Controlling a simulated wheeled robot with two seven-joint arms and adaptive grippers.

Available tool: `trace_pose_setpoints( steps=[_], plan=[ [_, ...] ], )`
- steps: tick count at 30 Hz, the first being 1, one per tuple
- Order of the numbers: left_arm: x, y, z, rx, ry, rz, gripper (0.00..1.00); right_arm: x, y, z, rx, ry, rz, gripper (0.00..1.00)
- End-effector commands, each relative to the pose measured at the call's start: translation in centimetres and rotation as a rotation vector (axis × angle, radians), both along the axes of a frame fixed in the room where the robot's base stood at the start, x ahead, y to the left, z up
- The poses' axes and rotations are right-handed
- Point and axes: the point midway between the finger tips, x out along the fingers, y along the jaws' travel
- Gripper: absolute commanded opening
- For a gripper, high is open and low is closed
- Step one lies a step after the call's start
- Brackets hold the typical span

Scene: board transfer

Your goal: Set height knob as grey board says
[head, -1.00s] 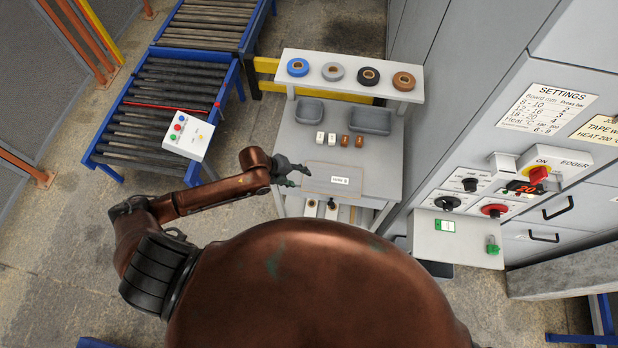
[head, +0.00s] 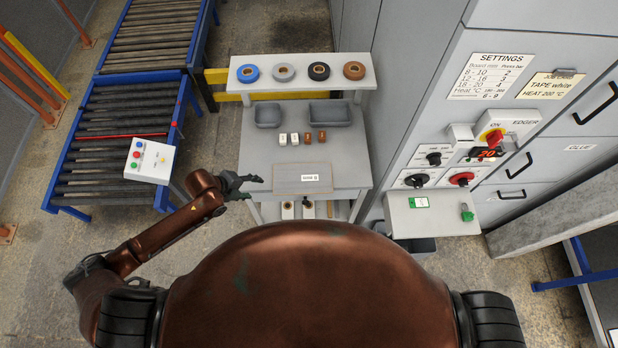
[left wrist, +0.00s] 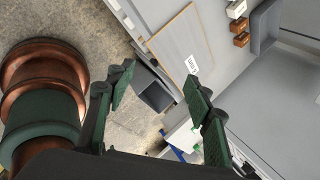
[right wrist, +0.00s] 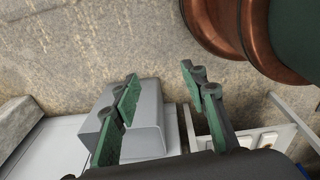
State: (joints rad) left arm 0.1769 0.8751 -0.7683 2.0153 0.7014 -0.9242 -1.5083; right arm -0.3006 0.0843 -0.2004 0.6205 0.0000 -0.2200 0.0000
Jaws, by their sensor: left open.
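The grey board (head: 302,178) lies flat on the front of the grey table, with a small white label I cannot read. It also shows in the left wrist view (left wrist: 175,50). My left gripper (head: 256,185) is open and empty, just left of the board. On the edger panel are a black knob (head: 434,158), a lower black knob (head: 416,180) and a red knob (head: 461,179). Their labels are too small to read, so I cannot tell which sets height. My right gripper (right wrist: 160,72) is open and empty, outside the head view.
A settings sign (head: 491,76) and a job card (head: 551,85) hang above the panel. A red display (head: 487,154) reads about 20. Tape rolls (head: 319,71) sit on the shelf. A roller conveyor (head: 110,135) stands left, with floor between it and the table.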

Motion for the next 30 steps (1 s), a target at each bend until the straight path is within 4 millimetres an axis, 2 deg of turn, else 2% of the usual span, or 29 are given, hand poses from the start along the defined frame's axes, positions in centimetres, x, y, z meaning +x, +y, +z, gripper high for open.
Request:
trace_pose_setpoints(
  steps=[10,13,19,22,26,29,30],
  plan=[
    [0.0,0.0,0.0,0.0,0.0,0.0,0.48,0.2,0.1,0.0,0.001,-0.003,-0.001,0.4],
    [0.0,0.0,0.0,0.0,0.0,0.0,0.48,0.2,0.3,0.0,0.004,-0.003,-0.002,0.45],
    [0.0,0.0,0.0,0.0,0.0,0.001,0.48,0.1,0.7,-0.1,0.008,-0.002,-0.003,0.45],
    [0.1,0.0,-0.8,-0.015,0.01,0.04,0.48,0.5,0.4,-0.3,0.005,-0.004,-0.003,0.45],
    [0.4,0.7,-4.7,-0.085,0.061,0.249,0.48,3.0,0.5,-0.9,0.004,-0.023,-0.012,0.45],
    [0.3,2.4,-9.9,-0.168,0.127,0.528,0.48,6.0,0.5,-1.3,0.004,-0.044,-0.025,0.45],
    [0.8,4.2,-12.9,-0.179,0.137,0.613,0.48,7.8,0.5,-1.3,0.004,-0.057,-0.031,0.45]
  ],
)
